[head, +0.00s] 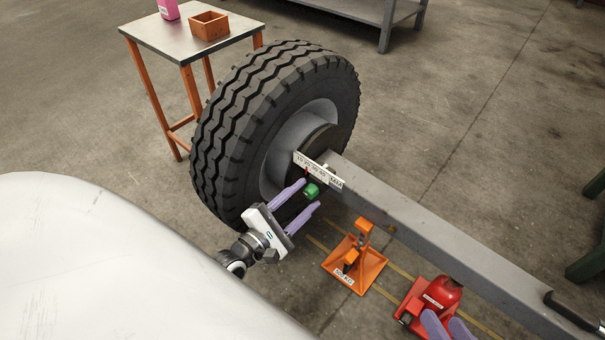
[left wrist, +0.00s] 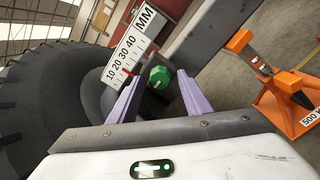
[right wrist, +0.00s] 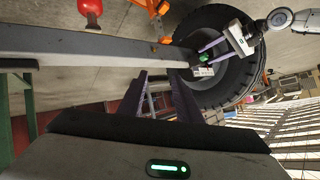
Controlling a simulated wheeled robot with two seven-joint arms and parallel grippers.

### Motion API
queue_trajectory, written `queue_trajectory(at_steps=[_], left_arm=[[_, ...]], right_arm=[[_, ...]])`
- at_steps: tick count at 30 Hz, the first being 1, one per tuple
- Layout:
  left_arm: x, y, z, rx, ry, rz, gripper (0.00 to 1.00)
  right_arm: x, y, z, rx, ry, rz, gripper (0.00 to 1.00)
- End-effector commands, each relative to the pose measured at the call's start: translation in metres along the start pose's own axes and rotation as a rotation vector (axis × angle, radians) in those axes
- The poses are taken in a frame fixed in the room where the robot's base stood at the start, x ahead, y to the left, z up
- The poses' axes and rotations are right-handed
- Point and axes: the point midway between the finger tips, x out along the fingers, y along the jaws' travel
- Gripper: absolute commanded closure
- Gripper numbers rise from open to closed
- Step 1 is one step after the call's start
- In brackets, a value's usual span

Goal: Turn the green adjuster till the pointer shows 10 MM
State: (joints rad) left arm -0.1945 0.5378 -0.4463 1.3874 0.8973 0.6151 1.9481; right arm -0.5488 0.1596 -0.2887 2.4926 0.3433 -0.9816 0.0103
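The green adjuster (head: 312,190) is a small knob beside the axle beam, under the white MM scale plate (head: 318,170). In the left wrist view the knob (left wrist: 159,77) sits between the purple fingers of my left gripper (left wrist: 158,80), with a gap visible on each side. My left gripper (head: 310,193) is open in the head view. The plate (left wrist: 131,47) reads 10 to 40. The red pointer (left wrist: 129,71) stands at its lower edge near 10 and 20; its exact reading is unclear. My right gripper (right wrist: 158,80) is open and empty.
The big tyre (head: 270,130) stands behind the scale. The grey beam (head: 420,225) runs right. A table (head: 165,40) holds an orange box.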

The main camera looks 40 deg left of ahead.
Motion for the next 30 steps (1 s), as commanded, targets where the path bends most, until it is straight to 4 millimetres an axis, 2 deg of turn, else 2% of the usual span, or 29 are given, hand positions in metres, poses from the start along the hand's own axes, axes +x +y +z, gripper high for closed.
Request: queue_trajectory(at_steps=[1, 7, 19, 30], left_arm=[[-0.0001, -0.0001, 0.0001, 0.000, 0.000, 0.000, 0.62], [-0.0003, -0.0002, 0.0002, 0.000, 0.000, 0.000, 0.96], [-0.0004, 0.0004, 0.0011, 0.072, -0.001, 0.000, 0.97], [-0.0005, 0.0012, 0.0017, 0.365, 0.000, 0.000, 0.97]], right_arm=[[-0.0001, -0.0001, 0.0000, 0.000, 0.000, 0.000, 0.69], [-0.0002, -0.0002, -0.0002, 0.000, 0.001, 0.000, 0.69], [-0.0018, -0.0004, -0.0022, -0.004, -0.001, 0.003, 0.69], [0.0002, 0.0064, 0.0058, -0.013, -0.044, 0.031, 0.69]])
